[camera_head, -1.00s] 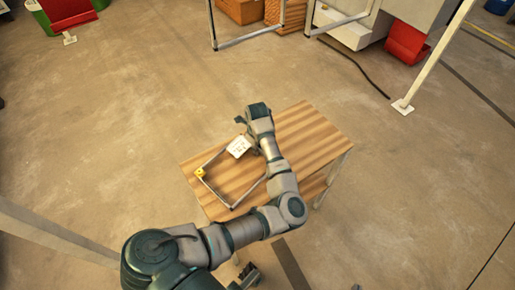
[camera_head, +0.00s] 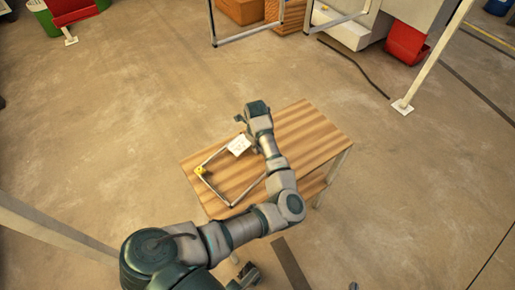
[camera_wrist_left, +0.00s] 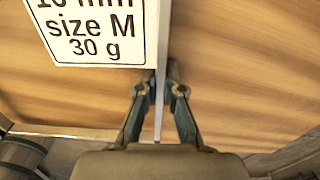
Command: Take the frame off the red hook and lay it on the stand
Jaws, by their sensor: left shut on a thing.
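The frame (camera_head: 214,190) is a thin grey metal rectangle with a yellow piece at one corner and a white label (camera_head: 239,145). It shows over the left part of the wooden stand's top (camera_head: 308,135), roughly flat; I cannot tell whether it touches the wood all along. My left gripper (camera_head: 250,146) is at the frame's far side beside the label, mostly hidden under my wrist. In the left wrist view its fingers (camera_wrist_left: 160,92) are shut on the frame's bar, with the label (camera_wrist_left: 95,30) at upper left. Part of my right gripper (camera_head: 246,275) seems to show at the bottom edge. I cannot make out the red hook.
Other metal frames (camera_head: 250,37) hang at the top, near cardboard boxes (camera_head: 240,10). A red chute (camera_head: 405,42) and a white post (camera_head: 403,106) stand at upper right. A black cable (camera_head: 355,65) lies on the floor. The stand's right half is clear.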

